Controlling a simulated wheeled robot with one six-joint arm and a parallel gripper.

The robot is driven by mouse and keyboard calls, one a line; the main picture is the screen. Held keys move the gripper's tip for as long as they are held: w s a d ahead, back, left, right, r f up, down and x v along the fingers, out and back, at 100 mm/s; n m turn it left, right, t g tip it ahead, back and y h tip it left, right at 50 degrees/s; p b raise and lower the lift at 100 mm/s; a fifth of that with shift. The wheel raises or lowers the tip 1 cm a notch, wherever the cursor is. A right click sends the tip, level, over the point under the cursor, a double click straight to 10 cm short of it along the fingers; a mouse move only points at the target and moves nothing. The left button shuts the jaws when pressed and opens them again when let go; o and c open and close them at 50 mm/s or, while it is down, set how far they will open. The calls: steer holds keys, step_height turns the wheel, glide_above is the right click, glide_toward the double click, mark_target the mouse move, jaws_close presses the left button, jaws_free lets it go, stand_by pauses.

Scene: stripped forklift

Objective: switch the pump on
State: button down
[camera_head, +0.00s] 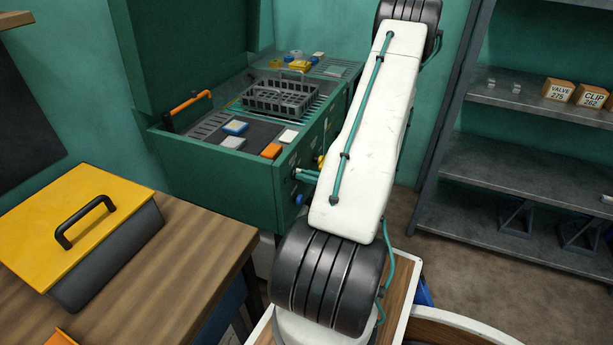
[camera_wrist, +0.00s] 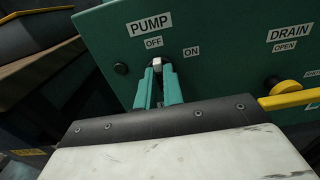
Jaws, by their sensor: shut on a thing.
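The pump switch (camera_wrist: 157,62) shows as a small pale tip on the green panel in the wrist view. It sits just below the OFF label (camera_wrist: 153,42) and left of the ON label (camera_wrist: 191,51), under the PUMP sign (camera_wrist: 150,23). My gripper (camera_wrist: 159,72) has its teal fingers closed on the switch, one on each side. The fingers hide the lower part of the switch. In the head view, teal fingers (camera_head: 306,176) reach the panel's front from behind my white arm, which hides the rest of the gripper.
The yellow drain handle (camera_wrist: 290,98) sticks out right of my gripper. A blue knob (camera_head: 299,200) sits low on the green washer (camera_head: 215,185). A grey basket (camera_head: 280,97) and several small blocks lie on its top. A wooden bench (camera_head: 190,260) is at left, shelves (camera_head: 530,165) at right.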

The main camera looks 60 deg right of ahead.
steer(key=shift+m, duration=0.3)
steer(key=shift+d+f+m, duration=0.1)
steer(key=shift+d+m, duration=0.05)
steer(key=shift+m, duration=3.2)
steer(key=shift+d+f+m, duration=0.1)
steer(key=shift+m, duration=3.25)
steer(key=c, duration=1.5)
jaws_free()
